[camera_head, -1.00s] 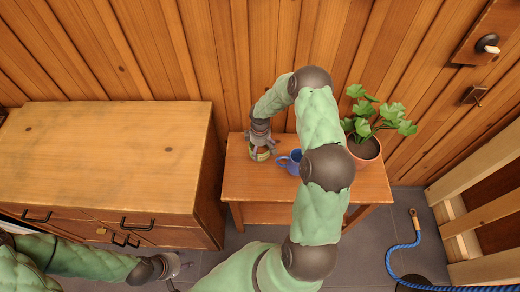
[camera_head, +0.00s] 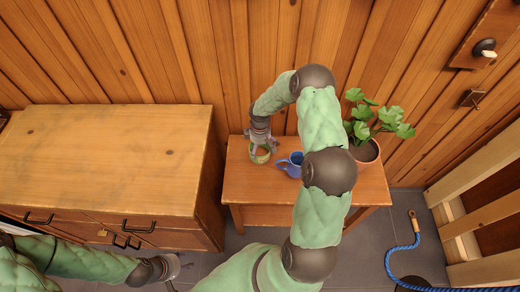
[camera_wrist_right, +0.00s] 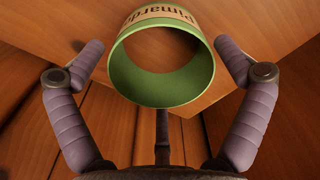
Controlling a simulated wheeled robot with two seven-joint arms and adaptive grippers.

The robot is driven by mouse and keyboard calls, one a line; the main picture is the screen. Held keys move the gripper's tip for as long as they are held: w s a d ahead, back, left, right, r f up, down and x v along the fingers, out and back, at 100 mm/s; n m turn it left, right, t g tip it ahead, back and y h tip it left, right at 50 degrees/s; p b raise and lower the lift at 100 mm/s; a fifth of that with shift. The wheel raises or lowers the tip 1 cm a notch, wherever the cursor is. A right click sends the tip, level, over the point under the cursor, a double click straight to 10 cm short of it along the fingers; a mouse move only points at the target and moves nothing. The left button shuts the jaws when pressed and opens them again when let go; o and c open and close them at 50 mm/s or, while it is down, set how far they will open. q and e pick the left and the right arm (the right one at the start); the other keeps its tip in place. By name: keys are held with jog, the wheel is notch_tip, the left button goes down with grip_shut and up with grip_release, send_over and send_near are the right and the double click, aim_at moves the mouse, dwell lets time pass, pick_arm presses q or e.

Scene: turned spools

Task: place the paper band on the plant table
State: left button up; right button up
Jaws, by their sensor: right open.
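The paper band (camera_head: 260,156) is a green ring with a tan printed strip, standing on the left part of the plant table (camera_head: 250,188). In the right wrist view the band (camera_wrist_right: 160,85) lies between the two spread fingers, with a gap on each side. My right gripper (camera_head: 261,148) is open at the band; it also shows in the right wrist view (camera_wrist_right: 163,65). My left gripper (camera_head: 178,268) is low on the left near the cabinet front; its fingers are too small to read.
A blue mug (camera_head: 290,165) stands just right of the band. A potted plant (camera_head: 364,150) is on the table's right part. A wooden cabinet (camera_head: 105,155) stands left of the table. A blue rope (camera_head: 390,262) lies on the floor at right.

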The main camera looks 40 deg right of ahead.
notch_tip(320, 180, up, 9)
jog(key=p, duration=0.3)
jog(key=s+a+f+y, duration=0.1)
jog(key=a+f, duration=0.1)
jog(key=a, duration=0.3)
jog(key=s+a+f+m+y, duration=0.1)
jog(key=s+a+f, duration=0.1)
jog(key=a, duration=0.4)
jog(key=s+a+f+m+y, duration=0.1)
jog(key=a+f, duration=0.2)
jog(key=a, duration=0.3)
jog(key=shift+s+a+f, duration=0.15)
jog(key=shift+s+f, duration=0.15)
jog(key=shift+f, duration=0.1)
jog(key=s+a+f+m, duration=0.1)
jog(key=s+a+m, duration=0.2)
jog(key=s+a, duration=0.3)
jog(key=s+a+f+m+y, duration=0.1)
jog(key=s+a+f+m, duration=0.1)
jog(key=s+a, duration=0.5)
jog(key=shift+s+f+m, duration=0.15)
jog(key=shift+s+m, duration=0.25)
jog(key=shift+s, duration=0.3)
